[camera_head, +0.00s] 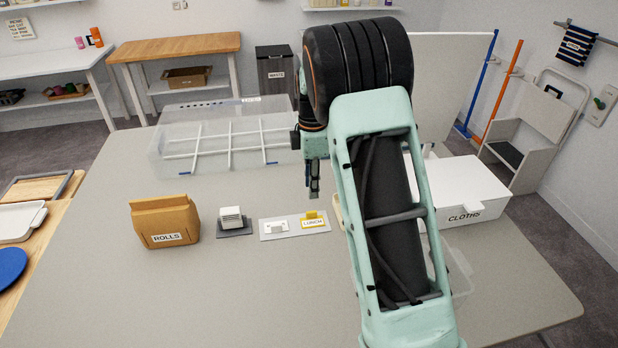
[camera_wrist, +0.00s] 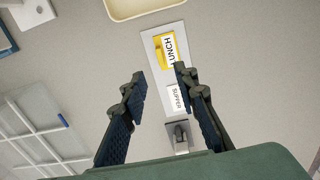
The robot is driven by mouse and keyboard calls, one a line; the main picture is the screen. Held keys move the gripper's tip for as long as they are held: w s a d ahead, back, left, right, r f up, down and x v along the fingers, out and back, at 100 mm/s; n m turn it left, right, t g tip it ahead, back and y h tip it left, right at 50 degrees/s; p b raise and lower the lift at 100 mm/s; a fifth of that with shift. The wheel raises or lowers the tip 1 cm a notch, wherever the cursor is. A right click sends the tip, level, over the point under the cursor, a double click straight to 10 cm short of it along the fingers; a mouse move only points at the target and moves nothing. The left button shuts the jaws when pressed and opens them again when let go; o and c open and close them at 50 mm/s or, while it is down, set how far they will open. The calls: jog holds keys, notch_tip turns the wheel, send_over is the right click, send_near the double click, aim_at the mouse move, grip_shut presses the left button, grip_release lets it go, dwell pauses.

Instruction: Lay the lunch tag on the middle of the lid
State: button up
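The lunch tag (camera_head: 313,222) is yellow with a white label reading LUNCH and a raised yellow tab. It lies on the right end of a pale strip (camera_head: 294,235), beside a white tag (camera_head: 276,228). In the wrist view the lunch tag (camera_wrist: 166,50) is ahead of my fingers, and the white tag (camera_wrist: 177,97) reads SUPPER. My gripper (camera_wrist: 160,82) is open and empty; in the head view my gripper (camera_head: 314,188) hangs above and behind the strip. A cream-rimmed thing (camera_wrist: 140,9) is partly in view past the strip; I cannot tell whether it is the lid.
A ROLLS bag (camera_head: 165,222) and a grey block on a dark base (camera_head: 231,218) stand left of the strip. A clear divided box (camera_head: 225,135) is behind. A white CLOTHS box (camera_head: 462,190) is right. My arm hides part of the table's right; its front left is clear.

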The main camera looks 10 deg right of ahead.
aim_at(312, 219)
notch_tip(312, 219, down, 10)
jog(key=shift+r+p, duration=0.25)
jog(key=shift+p, duration=0.25)
grip_shut()
dwell(0.3)
